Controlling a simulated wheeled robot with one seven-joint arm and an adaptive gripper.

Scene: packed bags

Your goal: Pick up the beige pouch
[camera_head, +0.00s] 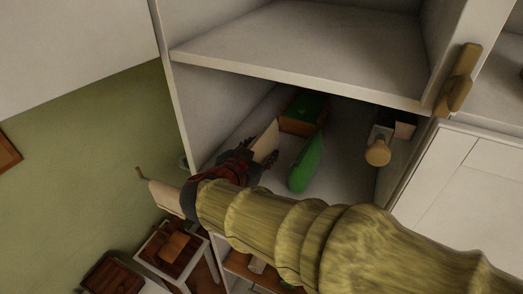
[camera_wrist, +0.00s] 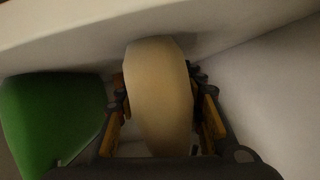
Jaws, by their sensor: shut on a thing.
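The beige pouch (camera_wrist: 158,95) is upright between the two fingers of my gripper (camera_wrist: 162,105) in the wrist view, with the fingers along both its sides. In the head view the beige pouch (camera_head: 265,139) shows as a pale, flat shape at the tip of my gripper (camera_head: 258,155), inside the lower compartment of a white cabinet. My gripper is shut on it. Its lower part is hidden by my gripper, and I cannot tell whether it touches the shelf.
A green rounded object (camera_head: 305,164) stands just right of the pouch; it also fills the left of the wrist view (camera_wrist: 45,120). A brown box with green on top (camera_head: 303,113) is behind. The shelf board (camera_head: 300,77) is overhead. A wooden cylinder (camera_head: 378,152) is at right.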

